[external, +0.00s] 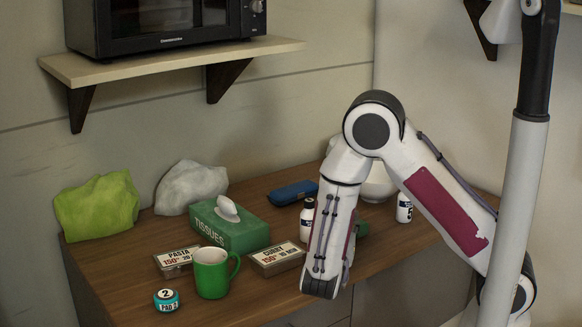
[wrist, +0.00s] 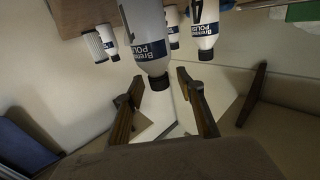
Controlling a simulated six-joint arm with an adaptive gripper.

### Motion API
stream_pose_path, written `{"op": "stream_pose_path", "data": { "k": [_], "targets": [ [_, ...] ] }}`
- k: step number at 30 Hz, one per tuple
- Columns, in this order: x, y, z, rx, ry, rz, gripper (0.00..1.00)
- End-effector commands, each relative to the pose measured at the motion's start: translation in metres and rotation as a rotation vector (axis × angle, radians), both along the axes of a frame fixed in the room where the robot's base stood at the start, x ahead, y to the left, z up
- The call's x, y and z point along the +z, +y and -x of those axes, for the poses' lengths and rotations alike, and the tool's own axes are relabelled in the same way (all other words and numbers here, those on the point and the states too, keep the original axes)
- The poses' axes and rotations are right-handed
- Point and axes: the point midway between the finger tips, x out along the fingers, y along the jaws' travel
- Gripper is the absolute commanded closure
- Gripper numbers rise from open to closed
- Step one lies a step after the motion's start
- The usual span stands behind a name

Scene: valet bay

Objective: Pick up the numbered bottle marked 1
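Several white bottles with dark blue labels and black caps hang upside down in the wrist view. The nearest bottle (wrist: 147,30) is in front of my gripper (wrist: 159,82), its cap between the two fingertips with gaps on both sides. The fingers are apart and hold nothing. Another bottle, marked 4 (wrist: 205,28), is to the right; a smaller bottle (wrist: 106,41) is at the left, and one (wrist: 173,22) is behind. I cannot read a 1 on any bottle. In the external view one bottle (external: 307,220) stands left of my arm, which hides my gripper.
Another bottle (external: 404,209) stands right of my arm. On the wooden table are a green tissue box (external: 235,230), a green mug (external: 211,275), two tins (external: 277,258) (external: 175,259), a round tin marked 2 (external: 166,300) and a blue case (external: 293,192). A microwave (external: 150,25) sits on the shelf above.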

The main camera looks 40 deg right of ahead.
Motion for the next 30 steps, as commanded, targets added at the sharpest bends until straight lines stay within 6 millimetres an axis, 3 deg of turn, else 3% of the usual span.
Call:
{"op": "stream_pose_path", "data": {
  "k": [19,23,24,30],
  "targets": [
    [0.0,-0.0031,-0.0028,0.0,0.0,0.0,0.62],
    [0.0,-0.0031,-0.0028,0.0,0.0,0.0,0.96],
    [0.0,-0.0031,-0.0028,0.0,0.0,0.0,1.0],
    [0.0003,-0.0031,-0.0028,0.0,-0.001,0.001,1.0]
  ]
}}
